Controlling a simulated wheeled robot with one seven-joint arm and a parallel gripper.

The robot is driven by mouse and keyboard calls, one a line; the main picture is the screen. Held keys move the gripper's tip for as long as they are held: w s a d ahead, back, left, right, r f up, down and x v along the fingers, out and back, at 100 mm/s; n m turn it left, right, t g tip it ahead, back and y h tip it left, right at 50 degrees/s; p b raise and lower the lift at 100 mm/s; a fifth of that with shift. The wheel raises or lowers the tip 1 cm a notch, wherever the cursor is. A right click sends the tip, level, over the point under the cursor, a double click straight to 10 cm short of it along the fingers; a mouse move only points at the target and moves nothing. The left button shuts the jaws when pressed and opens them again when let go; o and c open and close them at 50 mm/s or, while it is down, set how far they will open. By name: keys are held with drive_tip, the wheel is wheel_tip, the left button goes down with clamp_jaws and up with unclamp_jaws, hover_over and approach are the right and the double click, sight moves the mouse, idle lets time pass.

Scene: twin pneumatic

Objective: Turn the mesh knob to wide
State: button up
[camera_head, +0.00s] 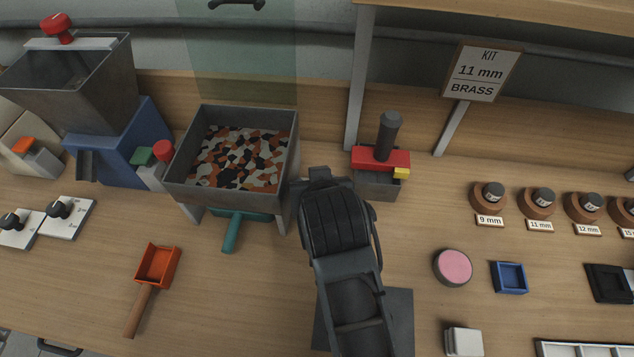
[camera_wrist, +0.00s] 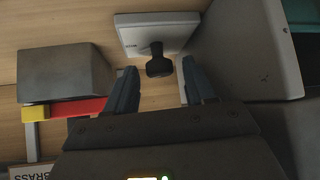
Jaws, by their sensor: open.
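A black knob (camera_wrist: 158,64) on a white plate (camera_wrist: 143,32) is at the top centre of the wrist view, with small unreadable marks on the plate. My gripper (camera_wrist: 160,72) is open, its two fingers on either side of the knob in the picture; contact cannot be told. In the head view my arm covers this knob, between the tray of mixed chips (camera_head: 285,175) and the red-topped press (camera_head: 382,158). Two other black knobs on white plates, one at left (camera_head: 10,222) and one beside it (camera_head: 60,208), stand at the far left. No label names the mesh knob.
The chip tray's grey wall (camera_wrist: 245,50) is close right of the gripper in the wrist view. The press's grey block (camera_wrist: 65,75) is to the left. An orange scoop (camera_head: 158,266), a pink disc (camera_head: 453,267) and a blue tray (camera_head: 509,278) lie on the wooden bench.

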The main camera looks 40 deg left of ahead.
drive_tip(key=v, duration=0.7)
drive_tip(key=shift+s+d+r+b, duration=0.2)
drive_tip(key=shift+d+r+b, duration=0.05)
drive_tip(key=shift+b, duration=0.1)
drive_tip(key=shift+o, duration=0.2)
